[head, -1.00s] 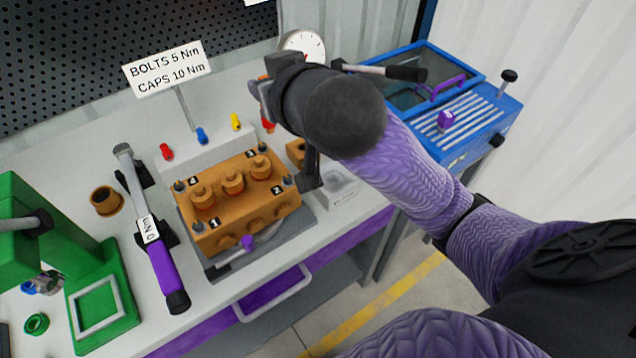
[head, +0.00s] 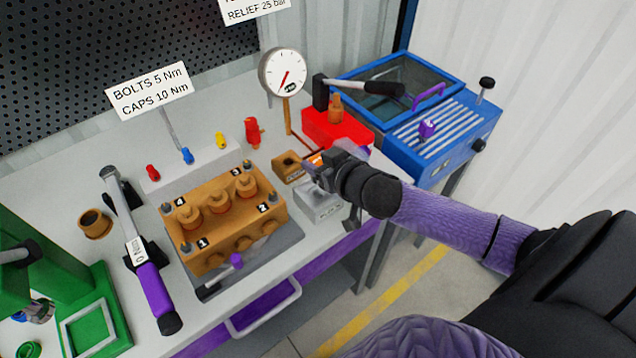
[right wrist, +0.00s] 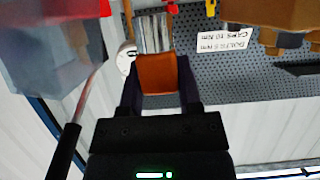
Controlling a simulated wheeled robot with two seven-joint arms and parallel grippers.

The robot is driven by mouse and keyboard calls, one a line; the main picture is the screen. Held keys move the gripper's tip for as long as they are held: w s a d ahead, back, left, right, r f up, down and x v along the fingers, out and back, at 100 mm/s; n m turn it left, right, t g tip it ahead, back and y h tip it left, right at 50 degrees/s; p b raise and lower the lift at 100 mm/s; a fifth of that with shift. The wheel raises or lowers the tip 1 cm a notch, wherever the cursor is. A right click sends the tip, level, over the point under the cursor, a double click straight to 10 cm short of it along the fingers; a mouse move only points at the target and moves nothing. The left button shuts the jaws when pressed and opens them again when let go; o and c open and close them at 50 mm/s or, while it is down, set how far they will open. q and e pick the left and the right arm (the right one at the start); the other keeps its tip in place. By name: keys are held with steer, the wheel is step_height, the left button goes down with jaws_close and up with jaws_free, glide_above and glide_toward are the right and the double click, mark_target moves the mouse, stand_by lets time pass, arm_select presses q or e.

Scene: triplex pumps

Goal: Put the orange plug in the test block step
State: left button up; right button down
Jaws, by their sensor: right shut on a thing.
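My right gripper (head: 322,168) is shut on the orange plug (right wrist: 156,74). In the right wrist view the plug sits between the two dark fingers; in the head view only a small orange part shows at the fingertips. A small brown block (head: 284,166) with a dark opening on top, likely the test block, stands on the bench just left of the gripper. The plug looks close to its right side; I cannot tell whether they touch. My left gripper is not in view.
A grey tray (head: 318,212) lies below the gripper. The brown pump block (head: 222,228) is at left. A gauge (head: 284,72) on a post and a red hand pump (head: 340,128) stand behind. A blue machine (head: 450,125) is at right.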

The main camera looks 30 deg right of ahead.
step_height(320, 180, down, 5)
steer(key=shift+r+b, duration=0.2)
steer(key=shift+b, duration=0.75)
steer(key=shift+r, duration=0.15)
steer(key=shift+f, duration=0.2)
steer(key=shift+c, duration=1.4)
jaws_free()
steer(key=shift+r, duration=0.1)
